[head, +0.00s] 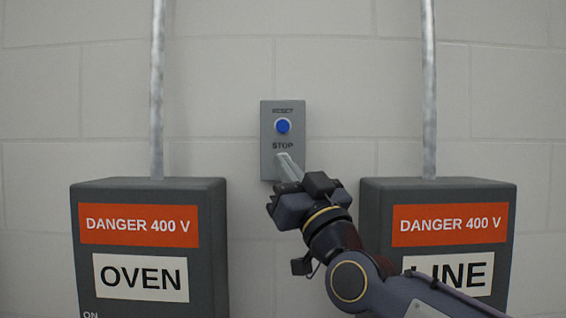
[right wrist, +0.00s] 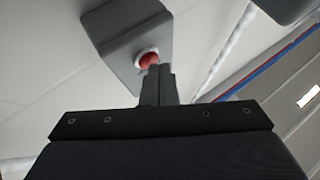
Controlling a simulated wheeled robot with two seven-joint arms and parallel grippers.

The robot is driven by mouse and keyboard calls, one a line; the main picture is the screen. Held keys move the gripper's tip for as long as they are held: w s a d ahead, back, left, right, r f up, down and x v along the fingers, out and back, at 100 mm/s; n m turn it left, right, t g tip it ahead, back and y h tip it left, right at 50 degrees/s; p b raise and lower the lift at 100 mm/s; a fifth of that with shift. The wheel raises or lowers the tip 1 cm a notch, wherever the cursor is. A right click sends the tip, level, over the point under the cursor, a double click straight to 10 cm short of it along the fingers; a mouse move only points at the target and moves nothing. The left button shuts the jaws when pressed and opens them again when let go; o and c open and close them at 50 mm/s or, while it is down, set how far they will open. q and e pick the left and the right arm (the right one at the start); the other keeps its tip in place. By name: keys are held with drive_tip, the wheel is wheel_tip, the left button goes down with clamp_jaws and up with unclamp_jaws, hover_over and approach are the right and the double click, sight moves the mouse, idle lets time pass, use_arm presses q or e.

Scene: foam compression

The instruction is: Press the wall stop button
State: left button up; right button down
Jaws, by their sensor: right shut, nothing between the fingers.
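A grey wall control box (head: 268,140) is on the wall between two conduits, labelled RESET above a blue button (head: 283,126) and STOP below it. My right gripper (head: 285,160) covers the spot under the STOP label, so the stop button is hidden in the head view. In the right wrist view a red button (right wrist: 149,60) in a pale ring shows on the grey box (right wrist: 125,30). The shut, empty fingertips (right wrist: 157,70) are right at the red button in that picture and overlap its lower edge. I cannot tell whether they touch it. My left gripper is out of view.
A dark OVEN box (head: 150,250) with an orange danger label stands on the left. A similar box (head: 438,210), its lower label partly hidden by my right arm, is on the right. Metal conduits (head: 157,90) (head: 428,90) run up from both.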

drive_tip(key=shift+w, duration=0.15)
idle(0.3)
drive_tip(key=shift+s, duration=0.4)
drive_tip(key=s, duration=0.6)
idle(0.9)
